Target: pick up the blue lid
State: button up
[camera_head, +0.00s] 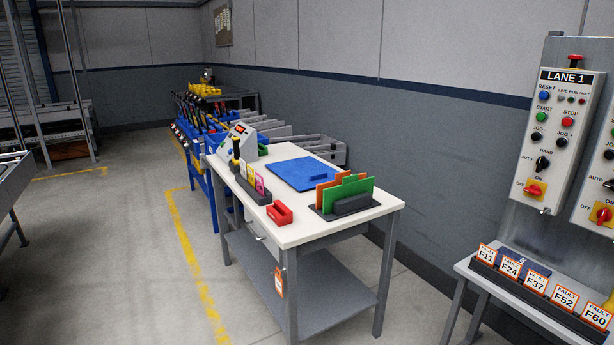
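A flat blue panel (291,170) that looks like the blue lid lies on the white-topped workbench (345,224), toward its back edge. A small raised blue piece, like a handle, stands on its near right part. The green and orange upright folders in a dark holder stand just in front of it and overlap its near edge in the picture. My gripper is not in view.
On the bench stand the folders (349,192), a red bin (279,213), a rack with coloured cards (252,184) and a grey device (242,143). A control panel (566,120) and a fault-card table (520,298) are at right. Floor left of the bench is open.

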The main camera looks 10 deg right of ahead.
aim_at(303, 174)
jog(key=u, duration=0.4)
jog(key=i, duration=0.9)
jog(key=u, duration=0.9)
jog(key=i, duration=2.55)
jog(key=z, duration=0.2)
